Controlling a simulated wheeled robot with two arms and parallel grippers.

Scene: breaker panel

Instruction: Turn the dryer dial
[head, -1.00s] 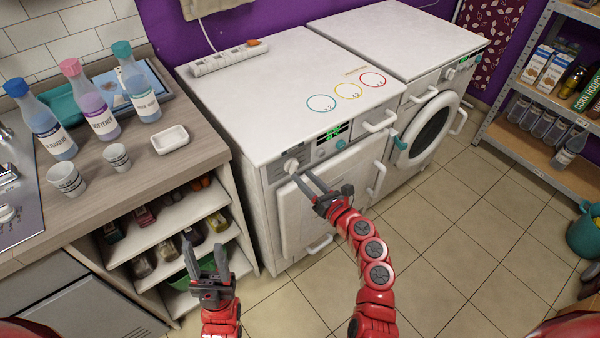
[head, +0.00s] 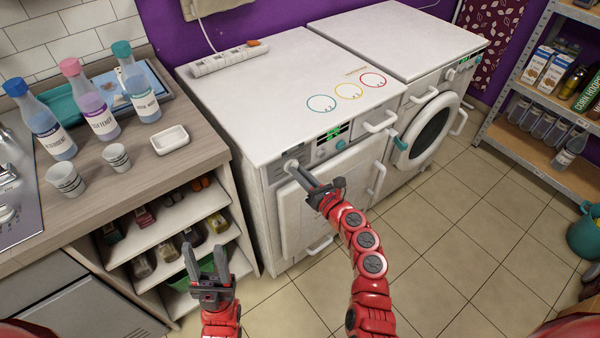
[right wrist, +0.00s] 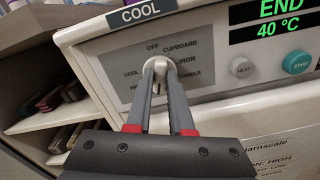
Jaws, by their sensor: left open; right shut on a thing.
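The dryer dial (right wrist: 158,66) is a white knob on the front panel of the near white dryer (head: 318,65). Labels OFF, CUPBOARD, IRON and COOL ring it in the right wrist view. In the head view the dial (head: 291,166) sits at the panel's left end. My right gripper (right wrist: 160,75) is shut on the dial, one finger at each side; it also shows in the head view (head: 297,170). The fingers hide part of the dial and some labels. My left gripper (head: 206,250) is open and empty, low in front of the shelves, well apart from the dryer.
The green display (right wrist: 278,18) reads END and 40 °C. A grey HEAT button (right wrist: 242,68) and a teal button (right wrist: 298,62) lie right of the dial. Open shelves (head: 160,262) stand left of the dryer. The tiled floor (head: 450,260) in front is clear.

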